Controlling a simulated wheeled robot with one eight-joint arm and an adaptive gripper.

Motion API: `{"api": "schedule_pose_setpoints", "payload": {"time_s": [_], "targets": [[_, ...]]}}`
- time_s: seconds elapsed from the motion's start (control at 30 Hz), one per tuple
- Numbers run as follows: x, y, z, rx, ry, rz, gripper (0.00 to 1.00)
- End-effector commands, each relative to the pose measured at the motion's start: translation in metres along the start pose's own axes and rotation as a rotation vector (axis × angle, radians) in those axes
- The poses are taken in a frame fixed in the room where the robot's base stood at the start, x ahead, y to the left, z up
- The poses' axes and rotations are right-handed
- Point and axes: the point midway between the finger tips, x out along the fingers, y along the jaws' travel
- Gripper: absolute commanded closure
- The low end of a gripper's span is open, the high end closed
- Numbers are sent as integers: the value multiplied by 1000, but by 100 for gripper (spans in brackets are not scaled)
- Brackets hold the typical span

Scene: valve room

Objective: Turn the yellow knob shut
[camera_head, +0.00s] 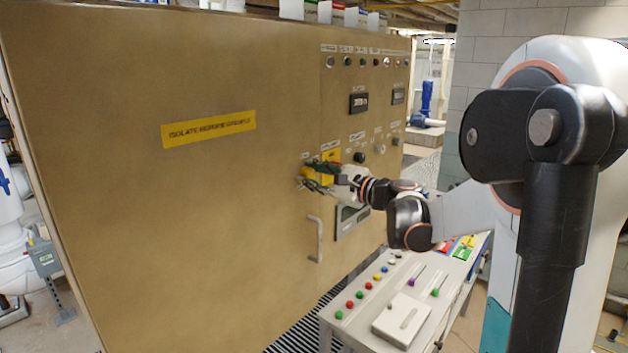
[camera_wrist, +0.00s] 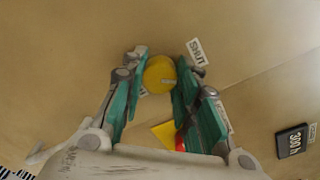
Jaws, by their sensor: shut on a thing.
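The yellow knob (camera_wrist: 159,74) sits on the tan cabinet front, between the green finger pads of my gripper (camera_wrist: 157,80) in the wrist view. My gripper is shut on it, one pad on each side. In the head view my gripper (camera_head: 322,176) is at the cabinet front, and the fingers largely cover the knob there. A white label (camera_wrist: 197,52) reading "SHUT" is beside the right finger. A yellow plate with a red part (camera_wrist: 168,134) shows below the knob, partly hidden by the right finger.
The tan cabinet (camera_head: 200,200) carries a yellow isolate sign (camera_head: 208,129), a door handle (camera_head: 316,240) below my gripper, and several small knobs and displays to the right. A console with coloured buttons (camera_head: 400,285) stands below my arm.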

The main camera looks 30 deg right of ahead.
Motion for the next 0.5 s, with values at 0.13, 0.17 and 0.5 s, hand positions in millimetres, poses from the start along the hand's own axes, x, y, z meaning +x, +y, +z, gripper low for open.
{"api": "schedule_pose_setpoints", "payload": {"time_s": [0.13,0.17,0.5], "targets": [[0,1,-1,-139,4,-1,96],[0,1,-1,-167,4,-1,96],[0,1,0,-440,11,-1,96]]}}
